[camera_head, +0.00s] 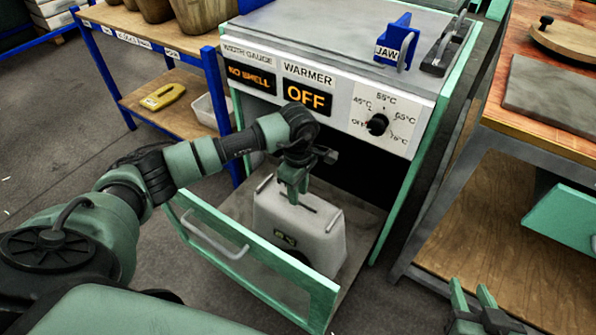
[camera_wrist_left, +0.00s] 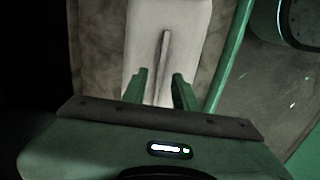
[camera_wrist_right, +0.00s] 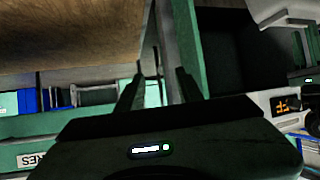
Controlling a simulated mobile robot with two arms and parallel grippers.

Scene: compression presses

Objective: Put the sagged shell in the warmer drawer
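The shell (camera_head: 300,236) is a pale grey, box-like piece with a dark slot in its top and a small dark label low on its front. It stands upright inside the pulled-out warmer drawer (camera_head: 250,258), behind the green-framed front with its handle. My left gripper (camera_head: 293,197) is just above the shell's top, pointing down. In the left wrist view, its fingers (camera_wrist_left: 158,88) are apart, with the pale shell top (camera_wrist_left: 165,20) and its slot between and beyond them. I cannot tell whether they touch it. My right gripper (camera_head: 472,298) is open and empty at lower right, away from the drawer.
The warmer panel (camera_head: 310,90) above the drawer reads OFF, and the gauge reads NO SHELL. Its dial (camera_head: 377,124) sits at right. A blue jaw piece (camera_head: 397,42) stands on top. A wooden workbench (camera_head: 545,75) is at right and a blue shelf (camera_head: 160,40) at left.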

